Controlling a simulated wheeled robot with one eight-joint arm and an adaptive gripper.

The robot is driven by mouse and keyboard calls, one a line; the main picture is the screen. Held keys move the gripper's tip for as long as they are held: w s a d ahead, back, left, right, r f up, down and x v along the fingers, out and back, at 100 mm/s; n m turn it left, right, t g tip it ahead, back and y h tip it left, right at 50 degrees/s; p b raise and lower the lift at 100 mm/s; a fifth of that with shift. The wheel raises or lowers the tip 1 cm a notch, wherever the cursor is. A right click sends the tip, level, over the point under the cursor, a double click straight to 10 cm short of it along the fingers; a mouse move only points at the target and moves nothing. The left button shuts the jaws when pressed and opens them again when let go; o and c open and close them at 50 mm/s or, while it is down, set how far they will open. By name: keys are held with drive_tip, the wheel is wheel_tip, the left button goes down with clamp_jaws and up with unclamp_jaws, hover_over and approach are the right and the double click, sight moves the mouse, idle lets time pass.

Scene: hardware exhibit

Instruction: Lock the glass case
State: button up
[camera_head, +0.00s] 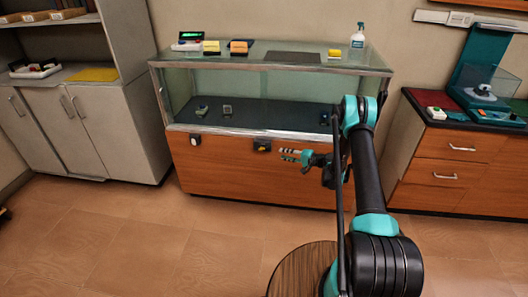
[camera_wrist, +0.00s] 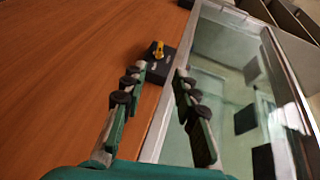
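The glass case (camera_head: 176,98) stands against the wall on a wooden base, with a few small items on its dark inner floor. A small black lock box (camera_head: 262,145) with a yellow key or knob is on the wooden front just below the glass. In the wrist view the black box (camera_wrist: 158,72) and its yellow part (camera_wrist: 158,48) show just beyond and between my fingertips. My gripper (camera_head: 284,155) is in front of the wooden panel, slightly right of and below the lock. Its fingers (camera_wrist: 157,75) are apart, with nothing held; no contact with the lock is visible.
A white round-faced device (camera_head: 195,140) is on the wooden front, left of the lock. A spray bottle (camera_head: 357,36) and several small items stand on the case top. Cabinets stand on both sides. A round wooden stool or table top (camera_head: 297,270) is near the bottom.

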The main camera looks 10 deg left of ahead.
sight(262, 149)
drive_tip(key=x, duration=1.3)
drive_tip(key=shift+a+f, duration=0.1)
drive_tip(key=shift+c, duration=0.6)
clamp_jaws()
